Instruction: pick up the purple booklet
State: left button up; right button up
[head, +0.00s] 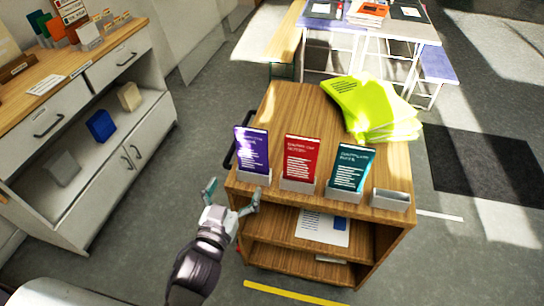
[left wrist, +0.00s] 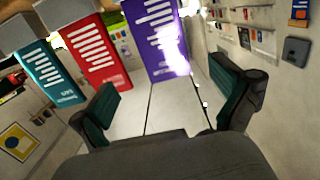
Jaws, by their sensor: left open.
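The purple booklet (head: 253,150) stands upright in a small grey holder at the left end of the wooden cart's top. It also shows in the left wrist view (left wrist: 155,38), at the top middle, with bright glare on its lower right. My left gripper (head: 231,192) is open and empty, in front of the cart's left end and a little below the booklet. In the left wrist view its two green-padded fingers (left wrist: 172,98) are spread apart, with the purple booklet beyond them and not touched. My right gripper is not in view.
A red booklet (head: 301,158) and a teal booklet (head: 349,167) stand in holders to the right, beside an empty holder (head: 390,200). Yellow-green vests (head: 370,108) lie behind them. A white cabinet (head: 95,140) stands at left; grey floor lies between it and the cart.

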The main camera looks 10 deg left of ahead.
aim_at(251, 142)
pick_arm(q)
jog(key=shift+t, duration=0.3)
jog(key=w+r, duration=0.1)
jog(key=w, duration=0.1)
jog(key=w+r+p, duration=0.1)
jog(key=w, duration=0.2)
jog(key=w+r+p, duration=0.1)
jog(key=w, duration=0.1)
jog(key=shift+w, duration=0.4)
jog(key=shift+w+f, duration=0.1)
jog(key=shift+w, duration=0.35)
jog(key=w+p, duration=0.1)
jog(key=w, duration=0.3)
jog(key=shift+w+d+f+p, duration=0.15)
jog(key=shift+w+d+p, duration=0.05)
jog(key=shift+p, duration=0.15)
jog(key=shift+w+f, duration=0.1)
jog(key=shift+w, duration=0.2)
jog(key=shift+s, duration=0.1)
jog(key=shift+c, duration=0.3)
jog(key=c, duration=1.3)
